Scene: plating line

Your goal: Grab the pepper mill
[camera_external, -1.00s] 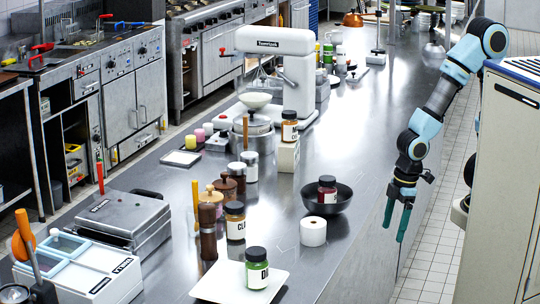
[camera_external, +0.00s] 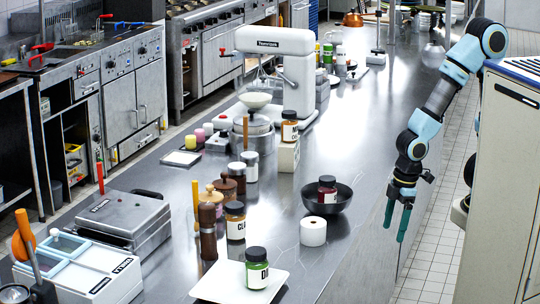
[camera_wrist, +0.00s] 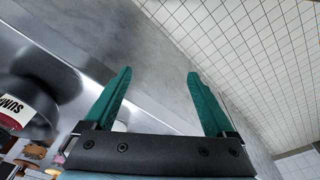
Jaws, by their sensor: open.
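The pepper mill (camera_external: 208,232) is a dark brown wooden mill that stands upright on the steel counter, left of a black-lidded jar with an orange label (camera_external: 235,221). My gripper (camera_external: 396,222) hangs at the right side of the counter, its green fingers pointing down, well apart from the mill. In the wrist view, my gripper (camera_wrist: 158,90) has its two green fingers wide apart with nothing between them. I cannot pick out the mill for certain in the wrist view.
A white tray (camera_external: 213,286) bears a green jar (camera_external: 257,268) in front of the mill. A white roll (camera_external: 313,232) and a dark bowl (camera_external: 340,205) with a red jar (camera_external: 327,190) lie between my gripper and the mill.

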